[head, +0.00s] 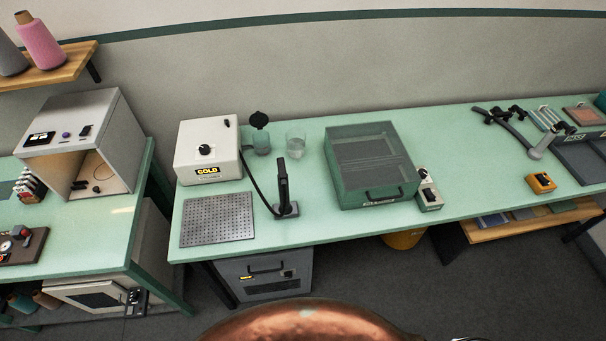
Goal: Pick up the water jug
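A see-through greenish jug (261,143) with a raised black lid stands upright at the back of the green table (300,230), just right of the white box labelled COLD. It looks like the water jug; its contents are hard to make out. A clear glass (296,145) stands close to its right. A black upright handle on a small base (284,195) stands in front of the two. Neither of my grippers shows in the head view.
The white COLD box (210,135) and a perforated metal plate (217,219) lie left. A green lidded case (345,190) and a small switch box (429,194) stand right.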

